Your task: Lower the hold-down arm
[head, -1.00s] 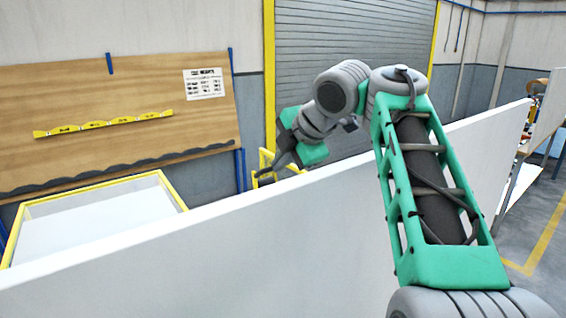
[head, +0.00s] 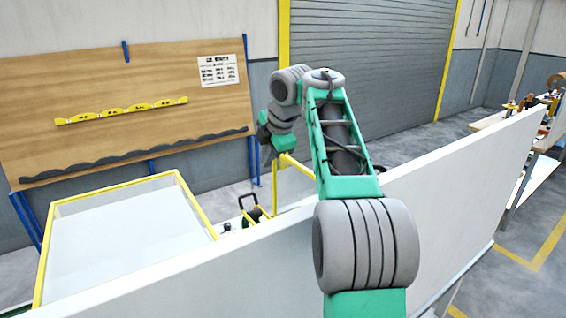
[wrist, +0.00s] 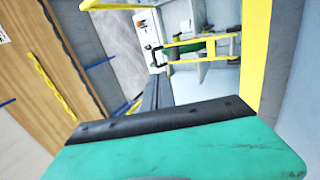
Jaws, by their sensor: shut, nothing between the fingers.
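My gripper (head: 267,156) is at the end of my raised arm, past the top edge of a white panel in the head view. In the wrist view its green body fills the bottom, and the dark finger (wrist: 157,93) is shut and empty. A yellow bar with a black loop handle (wrist: 157,54), which looks like the hold-down arm, lies ahead of the gripper and apart from it. In the head view the black handle (head: 248,203) shows beyond the panel, low and right of the yellow-framed enclosure. The panel hides the lower part of the machine.
A long white panel (head: 460,165) stands between my base and the machine. A yellow-framed clear enclosure (head: 125,240) is at left. A yellow post frame (head: 298,166) stands close to the gripper. A wooden board (head: 80,95) and a roller shutter (head: 370,70) are behind.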

